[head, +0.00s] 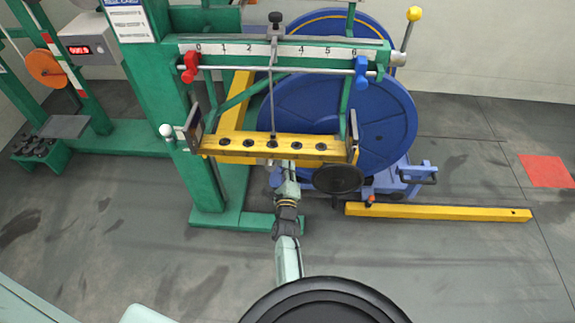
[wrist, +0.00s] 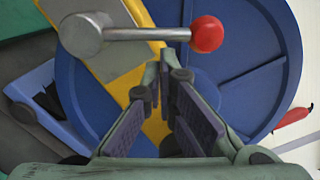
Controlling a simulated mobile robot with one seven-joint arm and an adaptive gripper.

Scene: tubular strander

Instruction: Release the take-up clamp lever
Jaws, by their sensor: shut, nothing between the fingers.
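In the wrist view a metal lever (wrist: 145,34) with a red ball knob (wrist: 207,34) runs level across the top, from a round grey hub (wrist: 80,35) at its left end. I take it to be the clamp lever; I cannot make it out in the head view. My gripper (wrist: 160,68) is shut and empty, its fingertips just below the middle of the lever in the picture. I cannot tell whether they touch it. In the head view my gripper (head: 286,166) is at the front yellow beam, in front of the blue reel (head: 385,130), and its fingertips are hard to see.
The yellow beam (head: 225,147) with dark holes crosses above my wrist. A black handwheel (head: 338,180) is close on the right. A yellow floor bar (head: 440,212) lies to the right. A green post (head: 205,165) stands left. The near floor is open on both sides.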

